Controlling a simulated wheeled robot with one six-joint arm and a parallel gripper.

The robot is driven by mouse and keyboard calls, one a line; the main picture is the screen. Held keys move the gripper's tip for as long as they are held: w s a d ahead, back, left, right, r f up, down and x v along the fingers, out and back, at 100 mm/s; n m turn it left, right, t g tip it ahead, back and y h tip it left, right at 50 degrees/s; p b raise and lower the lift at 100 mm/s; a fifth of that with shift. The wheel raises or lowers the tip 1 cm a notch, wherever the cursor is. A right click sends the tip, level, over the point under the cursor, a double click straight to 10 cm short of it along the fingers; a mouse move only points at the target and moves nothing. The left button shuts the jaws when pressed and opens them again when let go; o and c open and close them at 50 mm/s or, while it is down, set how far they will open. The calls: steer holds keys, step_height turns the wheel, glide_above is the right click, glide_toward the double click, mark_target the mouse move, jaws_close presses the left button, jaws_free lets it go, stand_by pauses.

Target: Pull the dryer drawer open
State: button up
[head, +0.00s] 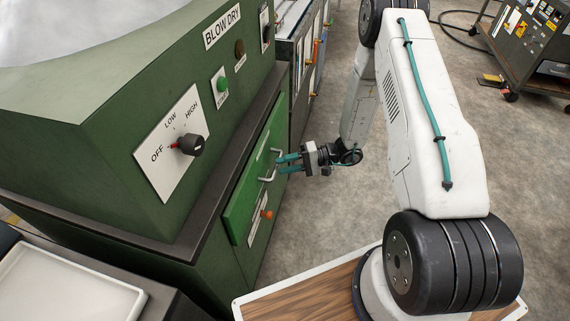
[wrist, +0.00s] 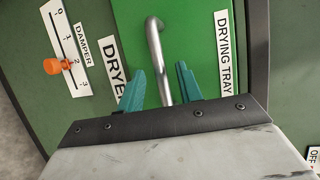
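The dryer drawer has a bright green front (head: 240,205) on the side of the dark green dryer cabinet and appears closed. Its bent metal handle (head: 267,179) stands out from the front. In the wrist view the handle (wrist: 155,38) runs down between my two teal fingers. My gripper (head: 280,164) reaches the handle from the right in the head view. In the wrist view my gripper (wrist: 159,68) is open, one finger on each side of the handle, with a gap visible beside it. The handle's lower part is hidden behind the gripper body.
A damper slider with an orange knob (head: 267,214) sits beside the drawer. A heat dial (head: 190,145) and green button (head: 222,84) are above. A white tray (head: 70,285) is at bottom left. The floor (head: 300,225) right of the drawer is clear. A cart (head: 530,40) stands at top right.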

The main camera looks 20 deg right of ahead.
mark_target(276, 165)
steer(key=shift+x, duration=1.65)
